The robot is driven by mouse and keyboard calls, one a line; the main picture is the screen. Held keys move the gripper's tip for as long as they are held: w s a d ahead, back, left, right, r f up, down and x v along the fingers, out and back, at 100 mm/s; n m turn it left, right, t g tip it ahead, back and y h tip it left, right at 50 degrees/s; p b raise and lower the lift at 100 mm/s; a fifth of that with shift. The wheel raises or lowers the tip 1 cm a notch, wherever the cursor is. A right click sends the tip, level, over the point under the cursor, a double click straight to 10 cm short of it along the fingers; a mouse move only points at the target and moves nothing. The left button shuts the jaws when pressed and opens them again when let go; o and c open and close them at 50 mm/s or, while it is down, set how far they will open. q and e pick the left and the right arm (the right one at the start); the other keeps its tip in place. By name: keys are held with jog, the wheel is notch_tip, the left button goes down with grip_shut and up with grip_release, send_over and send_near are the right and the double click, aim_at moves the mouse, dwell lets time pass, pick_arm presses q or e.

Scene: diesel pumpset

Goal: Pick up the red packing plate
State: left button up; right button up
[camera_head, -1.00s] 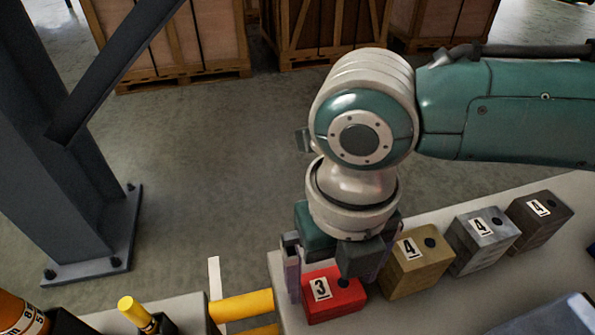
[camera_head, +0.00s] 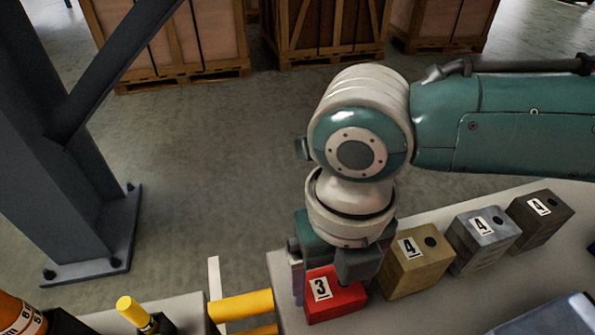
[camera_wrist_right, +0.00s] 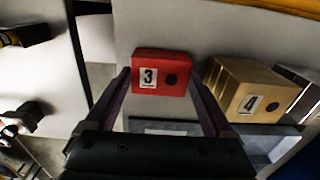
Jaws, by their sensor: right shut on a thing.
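The red packing plate (camera_head: 335,295), a red block with a white "3" label and a dark round spot, sits at the near left end of the light grey bench. My right gripper (camera_head: 330,278) reaches down over it with a finger on each side. In the right wrist view the red plate (camera_wrist_right: 161,72) lies between the two fingertips of my right gripper (camera_wrist_right: 160,85), which is shut on it. The gripper's far finger is partly hidden in the head view. I cannot see my left gripper.
A tan block (camera_head: 415,268) labelled 4 stands close to the right of the red plate. A grey block (camera_head: 483,240) and a dark brown block (camera_head: 540,218) follow. Yellow bars (camera_head: 242,306) lie to the left. A steel column (camera_head: 60,190) stands further left.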

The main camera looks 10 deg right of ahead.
aim_at(332, 286)
jog(key=shift+r, duration=0.1)
grip_shut()
notch_tip(332, 286, up, 20)
jog(key=p, duration=0.2)
dwell(0.4)
